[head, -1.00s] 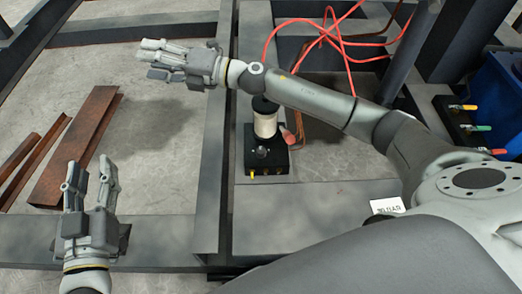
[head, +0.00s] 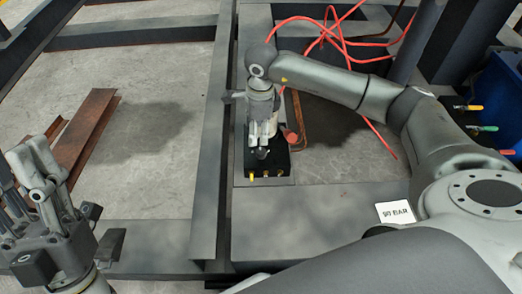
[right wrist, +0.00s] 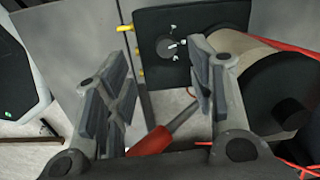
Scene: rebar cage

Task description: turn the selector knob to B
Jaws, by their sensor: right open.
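The selector knob (right wrist: 168,47) is a small round dark knob with a light pointer on a black box (right wrist: 160,20), in the right wrist view. The pointer points to the right in that view; its letters are too small to read. My right gripper (right wrist: 158,85) is open, its fingers on either side of the line to the knob, with nothing between them. In the head view my right gripper (head: 263,146) hangs over the black box (head: 283,168) and hides most of the knob. My left gripper (head: 30,195) is at the lower left, away from the box; its opening is unclear.
A pale cylinder (right wrist: 235,60) stands beside the knob, with a red-handled part (right wrist: 150,140) close by. Yellow fittings (right wrist: 127,28) line the box edge. Red hoses (head: 335,40) lie behind. Dark steel beams (head: 212,150) surround the spot. A white card (head: 395,212) lies at right.

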